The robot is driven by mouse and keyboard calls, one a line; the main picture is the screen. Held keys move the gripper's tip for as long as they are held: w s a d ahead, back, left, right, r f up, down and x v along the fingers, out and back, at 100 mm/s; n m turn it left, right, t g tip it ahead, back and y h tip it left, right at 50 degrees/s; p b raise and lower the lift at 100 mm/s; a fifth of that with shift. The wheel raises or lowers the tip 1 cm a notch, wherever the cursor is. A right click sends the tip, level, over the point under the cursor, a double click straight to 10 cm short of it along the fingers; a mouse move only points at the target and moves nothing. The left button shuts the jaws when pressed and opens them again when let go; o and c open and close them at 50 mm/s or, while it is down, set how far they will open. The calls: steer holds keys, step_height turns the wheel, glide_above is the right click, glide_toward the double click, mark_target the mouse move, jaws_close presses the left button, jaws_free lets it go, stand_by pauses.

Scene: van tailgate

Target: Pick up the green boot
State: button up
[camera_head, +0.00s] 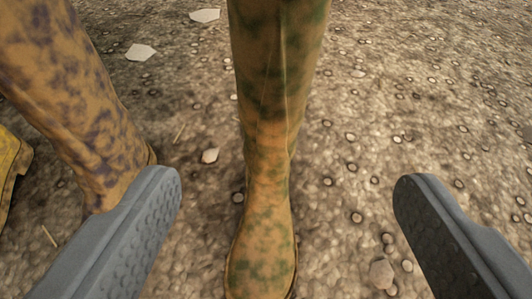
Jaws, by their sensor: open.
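The green boot (268,150) is tan-brown with green blotches and stands upright on the ground in the middle of the view. Its top runs out of the upper edge and its toe points towards me at the bottom edge. My gripper (288,190) is open, with one grey finger to the left of the boot and one to the right. The boot shows between the fingers, with a gap on both sides and a wider one on the right. No contact shows.
A tan boot with purple blotches (70,95) stands at the left, its lower part partly hidden behind my left finger. A yellow piece of footwear (10,165) is cut off at the left edge. Pebbly ground (430,100) with pale flakes lies free at the right.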

mark_target(272, 110)
steer(key=x, duration=0.6)
steer(key=shift+a+x, duration=0.2)
steer(key=shift+x, duration=1.25)
steer(key=shift+a+x, duration=0.25)
steer(key=shift+x, duration=1.2)
steer(key=shift+r, duration=0.15)
steer(key=c, duration=1.6)
